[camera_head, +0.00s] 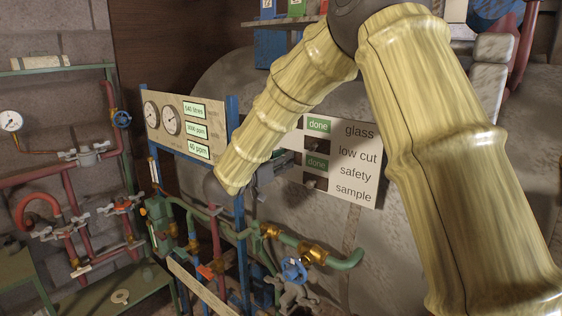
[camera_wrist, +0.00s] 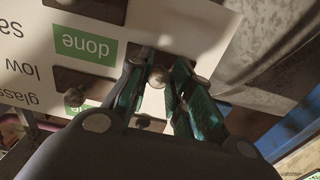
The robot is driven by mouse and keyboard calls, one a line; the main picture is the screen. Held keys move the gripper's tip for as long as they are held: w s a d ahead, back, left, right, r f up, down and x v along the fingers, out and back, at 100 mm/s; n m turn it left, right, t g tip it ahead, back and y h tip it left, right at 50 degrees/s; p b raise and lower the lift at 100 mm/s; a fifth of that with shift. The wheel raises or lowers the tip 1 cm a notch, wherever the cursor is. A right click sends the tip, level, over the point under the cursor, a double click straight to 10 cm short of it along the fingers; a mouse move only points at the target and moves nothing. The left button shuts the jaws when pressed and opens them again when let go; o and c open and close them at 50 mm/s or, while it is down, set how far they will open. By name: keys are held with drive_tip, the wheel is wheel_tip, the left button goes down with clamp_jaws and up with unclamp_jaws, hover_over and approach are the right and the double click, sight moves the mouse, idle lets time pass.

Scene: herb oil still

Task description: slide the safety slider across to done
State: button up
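A pale board (camera_head: 346,182) with rows labelled glass, low cut, safety and sample stands right of centre in the head view. A green "done" mark shows in the glass row (camera_head: 318,125) and in the safety row (camera_head: 316,163). My gripper (camera_head: 270,172) is at the board's left edge, mostly hidden by my arm. In the wrist view the board is upside down, and the safety row's "done" (camera_wrist: 83,45) is uncovered. A round slider knob (camera_wrist: 158,75) sits between the fingertips of my gripper (camera_wrist: 162,72), which look apart; contact is unclear.
Another small knob (camera_wrist: 142,120) lies close by on the board. A gauge panel (camera_head: 184,127) stands left of my arm on blue posts. Green and red pipes with valves (camera_head: 295,270) run below. The rounded grey wall (camera_head: 385,250) lies behind the board.

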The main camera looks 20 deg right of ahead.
drive_tip(key=o, duration=0.3)
drive_tip(key=shift+w+a, duration=0.1)
drive_tip(key=shift+w, duration=0.05)
drive_tip(key=shift+o, duration=0.2)
drive_tip(key=v, duration=1.2)
